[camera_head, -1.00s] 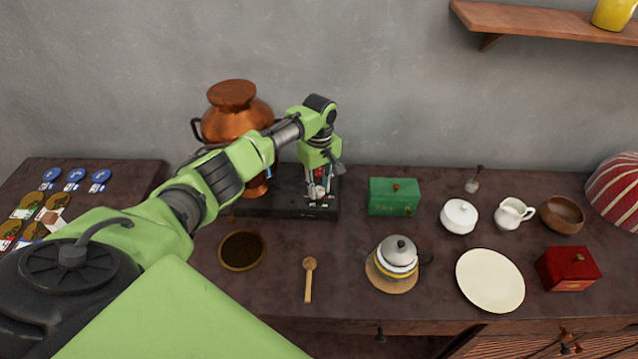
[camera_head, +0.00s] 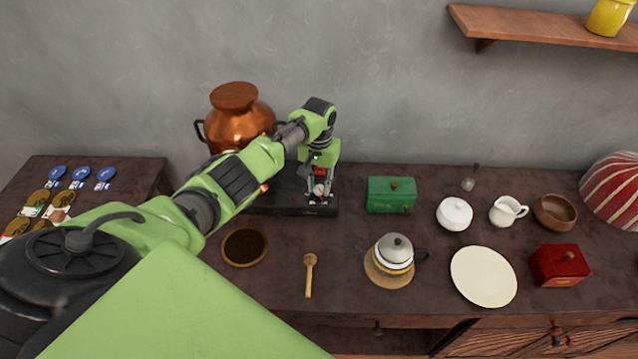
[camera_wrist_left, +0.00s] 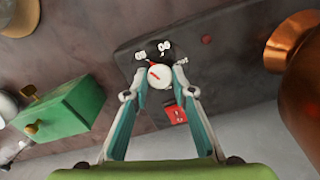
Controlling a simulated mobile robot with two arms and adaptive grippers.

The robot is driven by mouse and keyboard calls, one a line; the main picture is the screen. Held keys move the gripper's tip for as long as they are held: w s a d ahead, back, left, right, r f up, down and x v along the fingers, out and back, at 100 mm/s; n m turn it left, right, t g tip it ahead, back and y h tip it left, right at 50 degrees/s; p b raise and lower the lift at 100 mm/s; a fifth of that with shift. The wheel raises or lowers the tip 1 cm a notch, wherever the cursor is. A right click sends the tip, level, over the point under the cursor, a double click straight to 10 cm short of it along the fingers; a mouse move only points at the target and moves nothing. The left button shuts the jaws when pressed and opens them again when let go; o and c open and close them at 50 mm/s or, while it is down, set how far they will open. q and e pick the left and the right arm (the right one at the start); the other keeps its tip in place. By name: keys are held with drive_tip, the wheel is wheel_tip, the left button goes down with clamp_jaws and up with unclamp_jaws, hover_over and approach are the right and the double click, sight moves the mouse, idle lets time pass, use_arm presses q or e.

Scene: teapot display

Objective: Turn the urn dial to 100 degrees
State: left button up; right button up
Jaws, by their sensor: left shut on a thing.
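The copper urn (camera_head: 240,127) stands at the back left against the wall, partly behind my left arm. To its right is a dark base plate (camera_head: 290,209). The white round dial (camera_wrist_left: 159,76) with a red mark faces the left wrist camera; it looks small in the head view (camera_head: 319,189). My left gripper (camera_head: 319,192) reaches down over the plate's right part. In the left wrist view its two fingers (camera_wrist_left: 157,72) are shut on the dial, one at each side. My right gripper is not in view.
A green box (camera_head: 391,195) stands close to the right of the plate. A red switch-like piece (camera_wrist_left: 175,114) sits by the dial. In front are a dark round dish (camera_head: 244,248), a wooden spoon (camera_head: 309,275) and a lidded teapot (camera_head: 394,251).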

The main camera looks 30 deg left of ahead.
use_arm(q)
drive_tip(key=m, duration=0.6)
drive_tip(key=shift+m, duration=0.3)
drive_tip(key=m, duration=0.6)
drive_tip(key=m+b, duration=0.1)
drive_tip(key=m, duration=0.4)
drive_tip(key=shift+m, duration=0.4)
drive_tip(key=m, duration=0.5)
drive_tip(key=shift+r+b, duration=0.1)
drive_tip(key=shift+b, duration=0.3)
drive_tip(key=shift+w, duration=0.1)
drive_tip(key=o, duration=0.9)
drive_tip(key=shift+o, duration=1)
